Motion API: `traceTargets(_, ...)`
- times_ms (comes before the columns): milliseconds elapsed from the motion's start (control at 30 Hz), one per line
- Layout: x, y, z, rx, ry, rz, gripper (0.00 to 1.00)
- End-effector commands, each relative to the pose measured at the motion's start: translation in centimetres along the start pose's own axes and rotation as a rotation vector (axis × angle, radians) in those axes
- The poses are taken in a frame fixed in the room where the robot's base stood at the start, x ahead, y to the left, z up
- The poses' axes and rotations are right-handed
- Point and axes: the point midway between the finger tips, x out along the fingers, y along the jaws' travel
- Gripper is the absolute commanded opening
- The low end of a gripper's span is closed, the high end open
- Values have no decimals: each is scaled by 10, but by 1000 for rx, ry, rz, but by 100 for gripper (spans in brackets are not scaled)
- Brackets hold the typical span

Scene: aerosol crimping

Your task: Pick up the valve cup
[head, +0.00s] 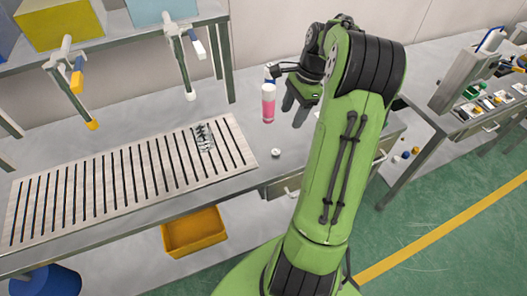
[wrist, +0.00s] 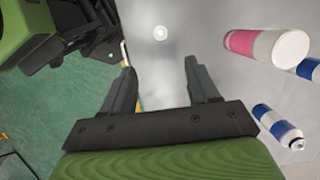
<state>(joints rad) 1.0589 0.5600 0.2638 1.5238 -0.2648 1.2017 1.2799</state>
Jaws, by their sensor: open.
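The valve cup (head: 276,152) is a small, pale round piece lying alone on the grey bench top, just right of the slotted panel. In the wrist view the valve cup (wrist: 160,33) lies beyond the fingertips, roughly in line with the gap between them. My gripper (head: 297,103) hangs above the bench with fingers down, farther back than the cup, and is partly hidden by my arm. In the wrist view my gripper (wrist: 160,70) has its two fingers spread and nothing between them.
A pink and white can (head: 268,104) stands on the bench just left of my gripper. The wrist view also shows a blue and white can (wrist: 275,123) at the right. The slotted panel (head: 120,178) covers the bench's left part. The bench around the cup is clear.

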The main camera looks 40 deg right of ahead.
Motion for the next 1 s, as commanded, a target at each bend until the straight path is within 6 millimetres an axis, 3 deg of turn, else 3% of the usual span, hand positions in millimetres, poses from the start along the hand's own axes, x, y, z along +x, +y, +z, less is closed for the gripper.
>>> traceTargets(33, 18, 1, 0, -3, -2, 5, 60)
traceTargets(200, 63, 1, 0, -4, -2, 6, 60)
traceTargets(467, 100, 0, 1, -6, 0, 3, 60)
traceTargets(633, 133, 0, 1, -6, -1, 4, 60)
traceTargets(767, 145, 0, 1, -6, 1, 2, 60)
traceTargets(967, 145, 0, 1, -6, 2, 2, 60)
traceTargets(1000, 145, 0, 1, -6, 2, 2, 54)
